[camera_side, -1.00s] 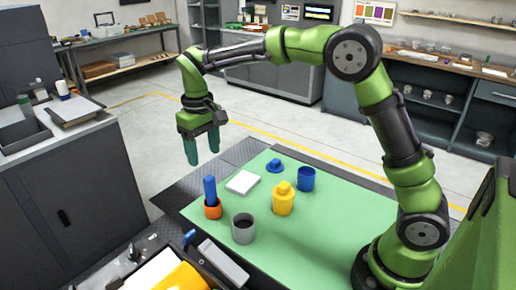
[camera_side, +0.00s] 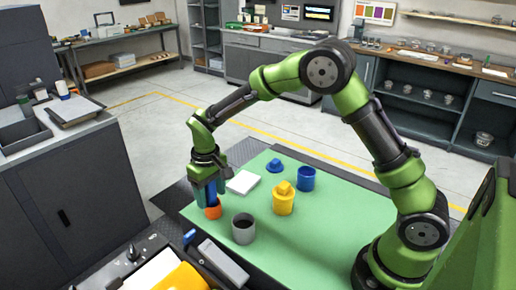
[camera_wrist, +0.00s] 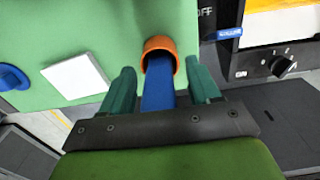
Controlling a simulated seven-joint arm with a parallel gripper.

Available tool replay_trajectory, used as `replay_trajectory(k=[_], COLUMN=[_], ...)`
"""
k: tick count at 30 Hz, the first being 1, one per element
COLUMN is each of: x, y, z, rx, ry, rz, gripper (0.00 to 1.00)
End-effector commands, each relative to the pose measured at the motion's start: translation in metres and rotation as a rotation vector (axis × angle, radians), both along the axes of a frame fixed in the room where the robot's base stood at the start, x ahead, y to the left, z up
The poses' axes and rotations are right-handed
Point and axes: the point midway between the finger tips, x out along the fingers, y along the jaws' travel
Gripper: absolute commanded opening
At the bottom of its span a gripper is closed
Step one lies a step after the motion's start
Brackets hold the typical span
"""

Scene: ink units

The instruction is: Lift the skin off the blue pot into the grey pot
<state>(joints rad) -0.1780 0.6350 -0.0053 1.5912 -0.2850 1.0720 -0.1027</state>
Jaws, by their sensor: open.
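My gripper (camera_side: 207,192) is open, with its teal fingers on either side of a blue stick-like tool (camera_wrist: 158,88). The tool stands upright in a small orange cup (camera_side: 213,212), whose rim (camera_wrist: 160,43) shows in the wrist view. I see a gap between the fingers and the tool in the wrist view. The blue pot (camera_side: 306,179) stands open at the back right of the green mat; its inside is too small to make out. A blue lid (camera_side: 275,166) lies beside it. The grey pot (camera_side: 243,229) stands open at the front, right of the orange cup.
A yellow pot with a yellow lid (camera_side: 284,199) stands between the grey and blue pots. A white square pad (camera_side: 243,182) lies behind the orange cup. The right part of the green mat (camera_side: 345,225) is clear.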

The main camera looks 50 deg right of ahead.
Motion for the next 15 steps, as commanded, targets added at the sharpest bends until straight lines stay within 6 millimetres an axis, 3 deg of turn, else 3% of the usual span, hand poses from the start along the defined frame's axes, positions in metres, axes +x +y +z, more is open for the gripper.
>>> replay_trajectory(k=[6,15], x=[0.0002,0.0003], y=[0.0000,0.0000], z=[0.0000,0.0003], rx=[0.000,0.000], ry=[-0.001,-0.001], rz=[0.000,-0.001], gripper=[0.59,0.13])
